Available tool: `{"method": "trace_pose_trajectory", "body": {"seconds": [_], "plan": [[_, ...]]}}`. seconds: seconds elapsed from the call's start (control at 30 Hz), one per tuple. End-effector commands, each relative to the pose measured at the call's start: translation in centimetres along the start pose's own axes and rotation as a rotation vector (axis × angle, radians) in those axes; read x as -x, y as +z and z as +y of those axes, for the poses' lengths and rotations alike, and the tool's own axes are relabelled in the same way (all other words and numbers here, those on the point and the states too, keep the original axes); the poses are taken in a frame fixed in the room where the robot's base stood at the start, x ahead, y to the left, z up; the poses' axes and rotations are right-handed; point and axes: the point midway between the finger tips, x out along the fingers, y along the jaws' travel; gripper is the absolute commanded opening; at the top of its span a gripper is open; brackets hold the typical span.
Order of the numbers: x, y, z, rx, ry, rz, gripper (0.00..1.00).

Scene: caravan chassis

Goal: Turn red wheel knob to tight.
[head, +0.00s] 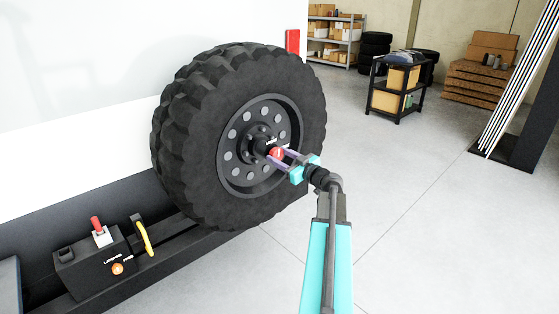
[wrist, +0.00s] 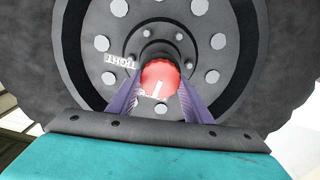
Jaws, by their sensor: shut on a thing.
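The red wheel knob (head: 277,153) sits at the hub of the big black spare wheel (head: 190,130). It also shows in the wrist view (wrist: 160,80), round and red, with a white pointer line on its face. My gripper (head: 278,156) reaches it from the right, and its two purple fingers stand on either side of the knob, shut on it. A white "TIGHT" label (wrist: 119,62) is on the hub to the upper left of the knob in the wrist view. The pointer line does not point at that label. A second label beside the knob is partly hidden.
A black box (head: 95,265) with a red-handled switch, an orange knob (head: 117,269) and a yellow lever (head: 145,236) is at lower left on the chassis. A black cart (head: 397,87) stands at the back right. The floor right of the wheel is clear.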

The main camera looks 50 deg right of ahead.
Motion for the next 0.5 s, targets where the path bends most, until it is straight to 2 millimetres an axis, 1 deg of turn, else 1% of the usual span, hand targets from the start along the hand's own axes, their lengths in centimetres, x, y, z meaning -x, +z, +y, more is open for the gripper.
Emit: {"method": "trace_pose_trajectory", "body": {"seconds": [0.03,0.5], "plan": [[0.03,0.37,-0.06,-0.015,0.000,0.001,0.23],[0.02,0.46,0.01,-0.257,0.000,0.001,0.23]]}}
